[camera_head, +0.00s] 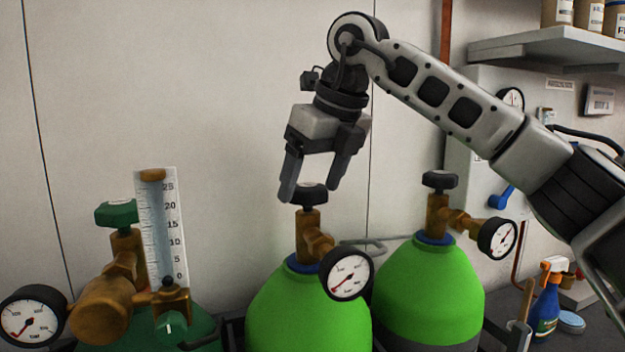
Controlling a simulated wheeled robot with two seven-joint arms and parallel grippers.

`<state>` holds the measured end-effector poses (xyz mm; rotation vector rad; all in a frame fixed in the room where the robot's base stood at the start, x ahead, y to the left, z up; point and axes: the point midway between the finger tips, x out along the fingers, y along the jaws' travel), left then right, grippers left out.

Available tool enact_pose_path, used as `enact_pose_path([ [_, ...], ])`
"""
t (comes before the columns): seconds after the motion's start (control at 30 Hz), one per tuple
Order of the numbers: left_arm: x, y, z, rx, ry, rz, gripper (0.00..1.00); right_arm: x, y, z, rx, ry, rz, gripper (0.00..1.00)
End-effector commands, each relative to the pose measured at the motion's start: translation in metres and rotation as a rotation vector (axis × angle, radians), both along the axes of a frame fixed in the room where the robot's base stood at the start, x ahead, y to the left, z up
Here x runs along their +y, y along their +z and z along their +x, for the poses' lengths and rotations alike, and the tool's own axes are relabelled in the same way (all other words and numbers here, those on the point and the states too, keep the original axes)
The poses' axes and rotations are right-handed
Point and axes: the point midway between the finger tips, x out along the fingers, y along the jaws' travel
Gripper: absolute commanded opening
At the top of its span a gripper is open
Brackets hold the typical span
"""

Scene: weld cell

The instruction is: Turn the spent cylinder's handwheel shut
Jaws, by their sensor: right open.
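A bright green cylinder (300,315) stands at the middle, with a brass valve (309,232), a black handwheel (311,194) on top and a round gauge (347,274). My right gripper (312,186) points down over this handwheel, open, with one finger at either side of it; I cannot tell whether they touch it. A second green cylinder (428,290) stands to its right with its own black handwheel (440,180) and gauge (497,238). No label here tells which cylinder is spent. My left gripper is out of view.
At the left, a brass regulator (100,308) with a flow tube (161,225) and green handwheel (117,213) sits on a darker green cylinder. A blue spray bottle (546,305) stands right. A shelf (550,48) hangs at upper right.

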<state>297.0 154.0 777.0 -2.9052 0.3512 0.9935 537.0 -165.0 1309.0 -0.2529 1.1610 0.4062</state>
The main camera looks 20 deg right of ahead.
Motion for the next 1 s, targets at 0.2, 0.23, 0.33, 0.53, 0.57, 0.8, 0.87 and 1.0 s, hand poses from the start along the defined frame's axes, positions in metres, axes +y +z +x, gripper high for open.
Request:
enact_pose_path([
  [0.2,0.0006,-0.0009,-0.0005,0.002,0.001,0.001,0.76,0.0013,-0.0068,0.0024,0.0,-0.001,0.0,0.76],
  [0.23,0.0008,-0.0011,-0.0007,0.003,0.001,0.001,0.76,0.0013,-0.0068,0.0024,0.0,-0.001,0.0,0.76],
  [0.33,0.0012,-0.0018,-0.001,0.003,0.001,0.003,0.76,0.0012,-0.0067,0.0023,0.0,0.0,0.0,0.76],
  [0.53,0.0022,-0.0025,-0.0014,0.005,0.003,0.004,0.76,0.0013,-0.0064,0.0022,0.0,0.0,0.0,0.34],
  [0.57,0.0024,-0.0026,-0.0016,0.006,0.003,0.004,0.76,0.0013,-0.0064,0.0022,0.0,0.0,0.0,0.31],
  [0.8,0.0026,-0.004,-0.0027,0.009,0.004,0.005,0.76,0.0015,-0.0062,0.0021,-0.001,-0.012,0.001,0.31],
  [0.87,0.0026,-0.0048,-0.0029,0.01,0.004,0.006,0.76,0.0017,-0.0063,0.0021,-0.001,-0.023,0.0,0.31],
  [1.0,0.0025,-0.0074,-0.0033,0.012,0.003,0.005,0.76,0.0023,-0.0063,0.0019,-0.002,-0.078,0.0,0.31],
])
